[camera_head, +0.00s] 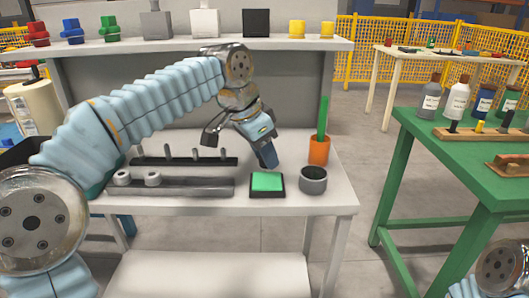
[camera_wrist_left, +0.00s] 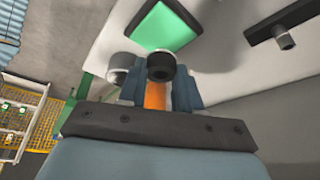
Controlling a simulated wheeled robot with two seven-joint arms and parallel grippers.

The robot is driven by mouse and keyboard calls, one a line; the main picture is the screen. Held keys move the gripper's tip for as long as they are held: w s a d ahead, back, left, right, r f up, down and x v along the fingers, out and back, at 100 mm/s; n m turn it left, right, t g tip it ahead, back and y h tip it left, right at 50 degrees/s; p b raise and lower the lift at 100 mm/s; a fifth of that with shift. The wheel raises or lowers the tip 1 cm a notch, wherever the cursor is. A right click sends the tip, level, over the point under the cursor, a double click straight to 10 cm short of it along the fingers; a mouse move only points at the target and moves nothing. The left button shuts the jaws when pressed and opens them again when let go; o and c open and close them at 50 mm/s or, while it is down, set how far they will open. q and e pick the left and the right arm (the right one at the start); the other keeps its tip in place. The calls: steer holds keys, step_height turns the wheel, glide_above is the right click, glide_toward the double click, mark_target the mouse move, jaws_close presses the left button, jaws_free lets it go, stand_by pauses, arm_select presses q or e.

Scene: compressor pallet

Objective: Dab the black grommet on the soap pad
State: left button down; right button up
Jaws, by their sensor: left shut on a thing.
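The soap pad (camera_head: 267,181) is a green square in a black tray near the table's front edge. It also shows at the top of the left wrist view (camera_wrist_left: 165,26). My left gripper (camera_head: 267,158) points down just behind and above the pad. In the left wrist view it is shut on the black grommet (camera_wrist_left: 160,67), a dark ring at the fingertips. The grommet looks apart from the pad, but the height gap is hard to judge. In the head view the grommet is hidden by the fingers. My right gripper is out of view.
A grey cup (camera_head: 313,180) stands right of the pad, with an orange cup (camera_head: 319,150) holding a green stick behind it. A dark rail with pegs (camera_head: 185,161) and a grey rail with rings (camera_head: 175,187) lie left. A green table (camera_head: 470,150) carries bottles.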

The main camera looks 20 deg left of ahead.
arm_select(q)
steer(key=shift+r, duration=2.3)
